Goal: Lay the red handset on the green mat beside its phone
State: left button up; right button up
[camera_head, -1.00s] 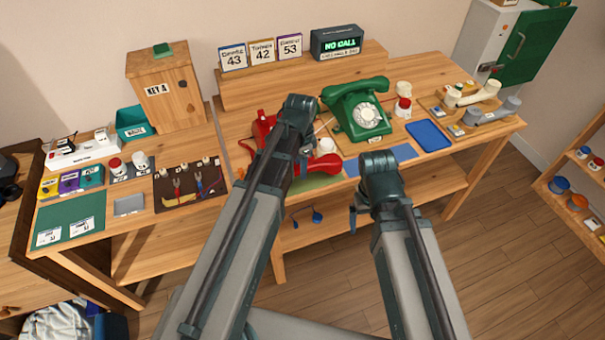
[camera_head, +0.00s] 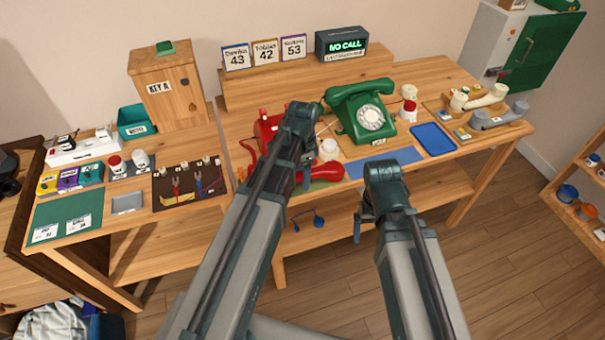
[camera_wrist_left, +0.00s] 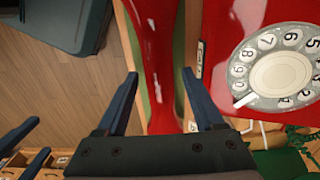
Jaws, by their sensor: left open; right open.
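The red phone (camera_head: 268,126) stands on the table behind my left arm, and its dial shows in the left wrist view (camera_wrist_left: 275,75). The red handset (camera_head: 328,172) lies in front of it. In the left wrist view the handset (camera_wrist_left: 158,55) lies lengthwise over the green mat (camera_wrist_left: 179,65), whose strips show along its sides. My left gripper (camera_wrist_left: 158,100) is open, one finger on each side of the handset with gaps. Its palm hides the handset's near end. My right gripper (camera_head: 372,215) is open and empty, in front of the table.
A green phone (camera_head: 362,112) stands right of the red one, with a blue mat (camera_head: 388,161) before it. A blue tray (camera_head: 433,139) and a cream handset (camera_head: 487,97) are further right.

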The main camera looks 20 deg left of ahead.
pick_arm(q)
jog(key=shift+r, duration=0.1)
notch_tip(320, 180, up, 12)
jog(key=p, duration=1.2)
jog(key=s+d+n+y, duration=0.1)
jog(key=s+d+n, duration=0.6)
jog(key=s+d, duration=0.3)
jog(key=s, duration=0.4)
jog(key=shift+s+d+r, duration=0.15)
jog(key=shift+d, duration=0.1)
jog(key=shift+a+n, duration=0.15)
jog(key=shift+n, duration=0.15)
